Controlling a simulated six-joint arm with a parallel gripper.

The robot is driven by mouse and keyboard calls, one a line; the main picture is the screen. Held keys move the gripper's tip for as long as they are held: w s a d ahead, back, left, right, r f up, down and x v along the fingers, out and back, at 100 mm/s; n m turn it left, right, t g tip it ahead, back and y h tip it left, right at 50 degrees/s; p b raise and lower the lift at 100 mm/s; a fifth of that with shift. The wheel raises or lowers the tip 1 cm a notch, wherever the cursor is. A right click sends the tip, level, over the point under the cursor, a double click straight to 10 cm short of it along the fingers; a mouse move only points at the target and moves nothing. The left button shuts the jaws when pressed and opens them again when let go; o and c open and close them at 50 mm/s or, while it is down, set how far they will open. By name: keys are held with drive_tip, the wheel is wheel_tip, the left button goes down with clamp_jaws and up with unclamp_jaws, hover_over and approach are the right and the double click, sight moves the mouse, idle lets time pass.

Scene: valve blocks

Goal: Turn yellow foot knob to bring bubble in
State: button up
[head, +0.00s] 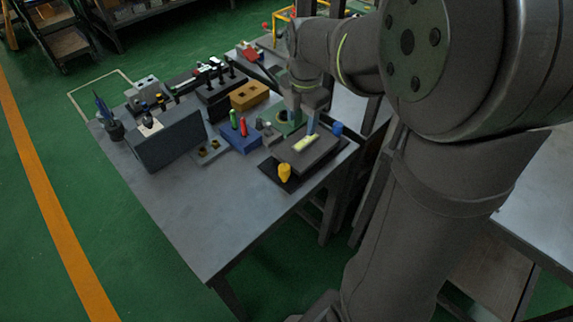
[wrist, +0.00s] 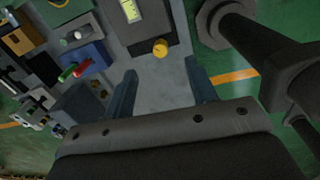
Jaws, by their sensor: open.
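The yellow foot knob (head: 284,172) stands at the near corner of a dark levelling block (head: 318,150), over a black mat. It also shows in the wrist view (wrist: 160,48), at the edge of the block. A pale yellow-green level vial (head: 304,143) lies on top of the block; its bubble is too small to make out. A blue knob (head: 337,128) is at the block's far right. My gripper (wrist: 160,67) is open and empty. In the wrist view the yellow knob appears beyond the fingertips, roughly centred between them, with no contact visible.
Left of the block are a blue block (head: 239,138) with green and red pegs, a yellow-brown block (head: 249,95) and a large grey box (head: 167,138). The table's front (head: 215,215) is bare. My arm covers the right side of the head view.

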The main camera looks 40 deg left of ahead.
sight(284, 167)
drive_tip(key=s+a+n, duration=0.2)
drive_tip(key=s, duration=0.2)
drive_tip(key=shift+h, duration=0.3)
drive_tip(key=f, duration=1.7)
drive_tip(key=shift+w+a+f, duration=0.15)
drive_tip(key=shift+w+f, duration=0.05)
drive_tip(key=shift+f, duration=0.1)
drive_tip(key=c, duration=1)
drive_tip(key=shift+m, duration=2.8)
